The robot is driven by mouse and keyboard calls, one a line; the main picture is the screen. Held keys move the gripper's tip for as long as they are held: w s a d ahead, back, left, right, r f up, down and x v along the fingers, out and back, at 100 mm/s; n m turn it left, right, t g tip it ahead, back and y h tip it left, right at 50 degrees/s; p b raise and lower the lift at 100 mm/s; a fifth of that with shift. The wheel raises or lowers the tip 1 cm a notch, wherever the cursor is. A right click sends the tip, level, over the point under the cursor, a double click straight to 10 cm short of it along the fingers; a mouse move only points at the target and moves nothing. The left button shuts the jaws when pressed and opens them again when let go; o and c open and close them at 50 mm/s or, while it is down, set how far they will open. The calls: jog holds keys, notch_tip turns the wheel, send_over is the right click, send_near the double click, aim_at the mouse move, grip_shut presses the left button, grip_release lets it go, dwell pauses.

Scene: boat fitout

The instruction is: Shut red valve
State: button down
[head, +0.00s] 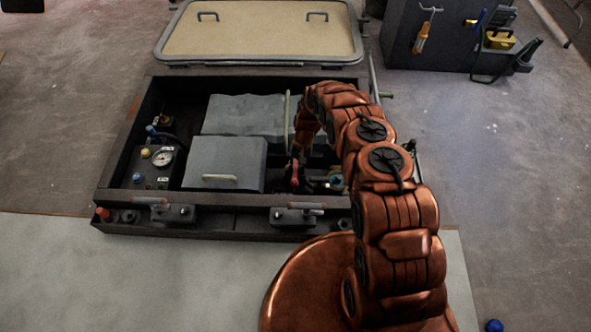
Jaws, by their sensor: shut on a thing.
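The red valve (294,174) shows as a small red handle in the right part of the open dark box, in the head view. My copper arm reaches over the box from the right and bends down to it. My gripper (297,162) is at the red handle, shut on it, pointing down. The fingers are small and dark here, and the arm hides part of the valve body and the pipes around it. The handle's exact angle is hard to tell.
The dark box (115,170) has raised walls and latches in front. An upright greenish bar (286,125) stands close to my gripper. A beige lid (260,35) lies behind. A tool cabinet (400,45) stands at back right.

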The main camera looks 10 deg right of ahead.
jog(key=c, duration=1)
grip_release()
jog(key=shift+r, duration=0.15)
jog(key=v, duration=1.1)
jog(key=shift+w+d+r, duration=0.15)
jog(key=shift+w+r, duration=0.1)
jog(key=shift+r, duration=0.05)
